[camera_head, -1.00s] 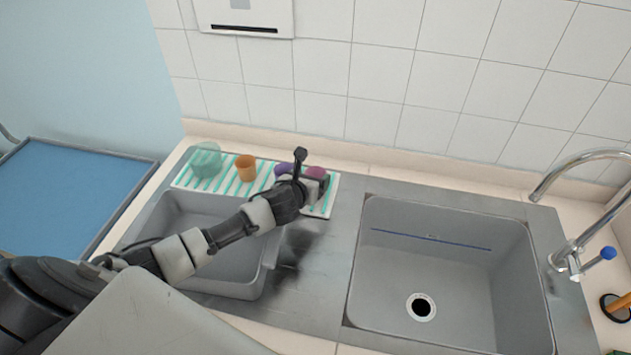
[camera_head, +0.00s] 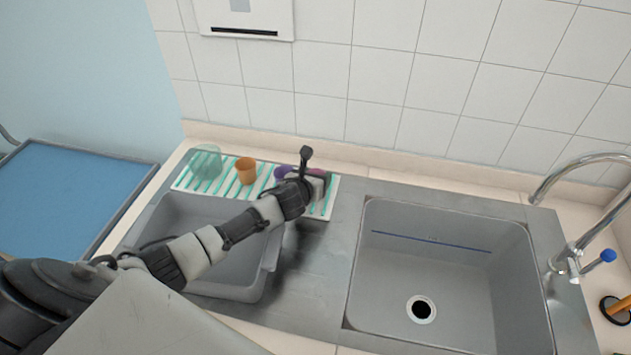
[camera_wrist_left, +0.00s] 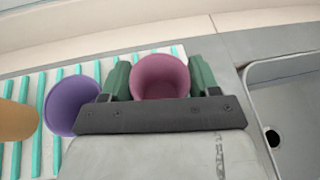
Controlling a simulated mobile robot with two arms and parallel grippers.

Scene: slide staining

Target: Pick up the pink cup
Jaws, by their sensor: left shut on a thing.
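The pink cup (camera_wrist_left: 160,78) is between the two green fingers of my left gripper (camera_wrist_left: 160,80) in the left wrist view, with a finger against each side. My left gripper also shows in the head view (camera_head: 318,180), over the right end of the striped drying mat (camera_head: 331,197). It is shut on the pink cup, which is mostly hidden behind the gripper in the head view. I cannot tell whether the cup touches the mat. My right gripper is not in view.
A purple cup (camera_wrist_left: 70,106) stands close to the left of the gripper. An orange cup (camera_head: 246,170) and a clear green cup (camera_head: 206,162) stand further left on the mat. Two sink basins lie in front; the right basin (camera_head: 450,275) is empty. A tap (camera_head: 570,250) stands at right.

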